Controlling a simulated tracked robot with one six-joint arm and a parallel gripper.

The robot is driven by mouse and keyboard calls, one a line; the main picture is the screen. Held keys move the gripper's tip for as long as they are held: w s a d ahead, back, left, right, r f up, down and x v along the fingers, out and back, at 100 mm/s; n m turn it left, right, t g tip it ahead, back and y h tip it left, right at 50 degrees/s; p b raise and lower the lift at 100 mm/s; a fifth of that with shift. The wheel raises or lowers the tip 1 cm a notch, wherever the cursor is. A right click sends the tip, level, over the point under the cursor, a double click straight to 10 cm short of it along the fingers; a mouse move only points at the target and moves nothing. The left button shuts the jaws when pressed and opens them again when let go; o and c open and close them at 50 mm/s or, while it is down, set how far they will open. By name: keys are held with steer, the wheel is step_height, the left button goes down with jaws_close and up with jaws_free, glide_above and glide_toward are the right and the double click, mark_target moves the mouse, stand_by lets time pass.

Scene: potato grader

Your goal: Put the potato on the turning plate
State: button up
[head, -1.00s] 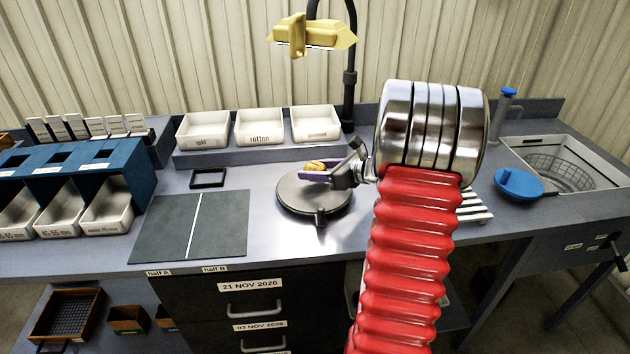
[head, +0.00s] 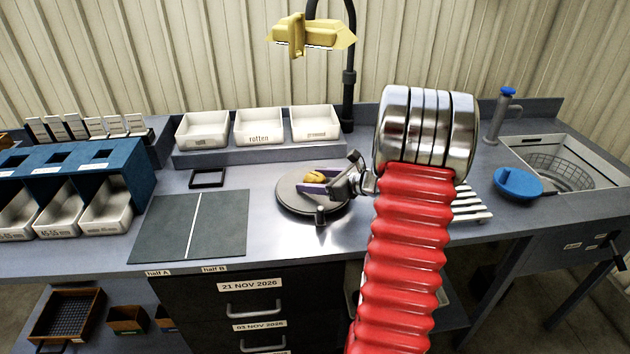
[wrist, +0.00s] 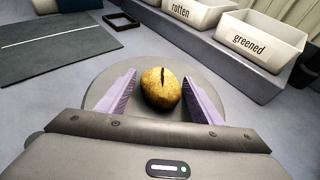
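The potato (wrist: 161,89) is yellow-brown with a dark crack-like line on top. It appears to rest on the grey round turning plate (wrist: 103,84), and it also shows in the head view (head: 315,176). My gripper (wrist: 159,77) has its two purple fingers apart, one on each side of the potato, low over the plate. A strip of plate shows between the potato and the left finger; the right finger is very close to it. In the head view my gripper (head: 313,186) reaches the turning plate (head: 298,205) from the right.
White bins, one marked rotten (head: 258,127), stand on a raised shelf behind the plate. A dark two-part mat (head: 165,224) and a small black frame (head: 207,178) lie to the left. A yellow lamp (head: 312,36) hangs above. A blue lid (head: 518,183) lies right.

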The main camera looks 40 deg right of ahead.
steer(key=shift+o, duration=0.4)
steer(key=shift+r, duration=0.1)
steer(key=v, duration=1.2)
steer(key=shift+a+r, duration=0.1)
steer(key=a+r+n+g+y, duration=0.15)
steer(key=a+n+g, duration=0.25)
steer(key=a+n, duration=0.7)
steer(key=a+r+n+g+y, duration=0.1)
steer(key=a+r+n+g, duration=0.25)
steer(key=a, duration=1.35)
steer(key=s+a+r+n+h, duration=0.2)
steer(key=s+a+n+h, duration=0.3)
steer(key=s+a+n, duration=0.6)
steer(key=s+n, duration=0.2)
steer(key=n, duration=0.6)
steer(key=shift+s+a+r, duration=0.2)
steer(key=shift+a+r, duration=0.05)
steer(key=shift+r, duration=0.1)
